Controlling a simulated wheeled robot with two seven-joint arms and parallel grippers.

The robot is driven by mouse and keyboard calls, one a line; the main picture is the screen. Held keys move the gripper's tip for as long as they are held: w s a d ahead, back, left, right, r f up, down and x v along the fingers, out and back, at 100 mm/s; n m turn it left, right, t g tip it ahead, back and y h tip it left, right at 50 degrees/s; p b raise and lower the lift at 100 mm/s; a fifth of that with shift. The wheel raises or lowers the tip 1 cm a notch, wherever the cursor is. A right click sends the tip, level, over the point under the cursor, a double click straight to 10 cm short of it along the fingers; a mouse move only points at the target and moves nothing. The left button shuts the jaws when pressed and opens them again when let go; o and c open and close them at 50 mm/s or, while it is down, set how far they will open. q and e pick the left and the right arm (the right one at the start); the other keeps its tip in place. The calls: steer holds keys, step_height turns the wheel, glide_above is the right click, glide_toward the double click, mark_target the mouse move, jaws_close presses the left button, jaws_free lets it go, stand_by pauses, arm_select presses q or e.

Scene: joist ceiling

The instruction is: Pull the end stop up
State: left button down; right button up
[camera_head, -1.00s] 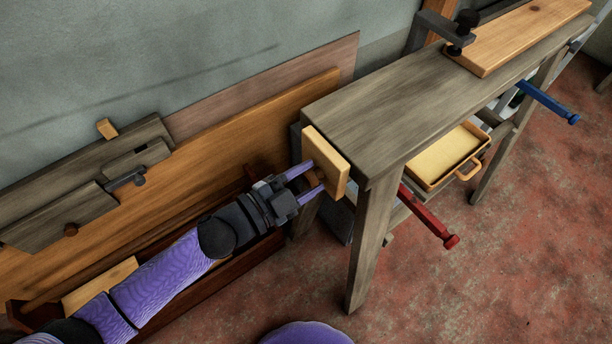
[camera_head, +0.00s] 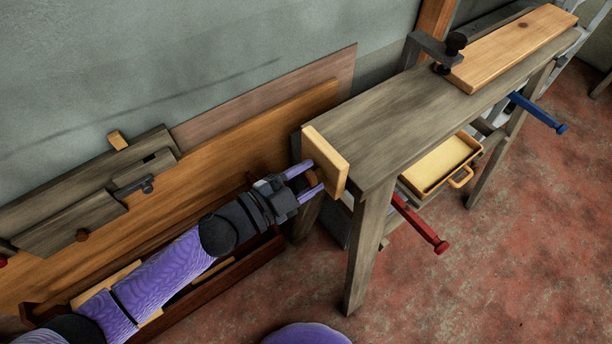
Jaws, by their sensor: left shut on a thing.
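The end stop (camera_head: 329,158) is a pale wooden plate at the left end of the grey workbench (camera_head: 395,110). Its top edge stands slightly above the bench top at that end. My left gripper (camera_head: 312,182) is on the outer side of the stop, its purple fingers shut around a small brown knob (camera_head: 310,177) on the stop's face. The fingers partly hide the knob. My right gripper does not show.
A clamp (camera_head: 440,52) and a plank (camera_head: 515,47) are on the bench. A red handle (camera_head: 420,223), a yellow drawer (camera_head: 440,165) and a blue handle (camera_head: 538,112) project from its front. Boards lean on the wall at left.

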arm_select(q)
steer(key=c, duration=0.5)
jaws_free()
steer(key=shift+r, duration=0.3)
steer(key=shift+o, duration=1.4)
steer(key=shift+f, duration=0.1)
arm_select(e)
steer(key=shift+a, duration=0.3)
arm_select(q)
steer(key=p+v, duration=0.2)
steer(key=v, duration=0.8)
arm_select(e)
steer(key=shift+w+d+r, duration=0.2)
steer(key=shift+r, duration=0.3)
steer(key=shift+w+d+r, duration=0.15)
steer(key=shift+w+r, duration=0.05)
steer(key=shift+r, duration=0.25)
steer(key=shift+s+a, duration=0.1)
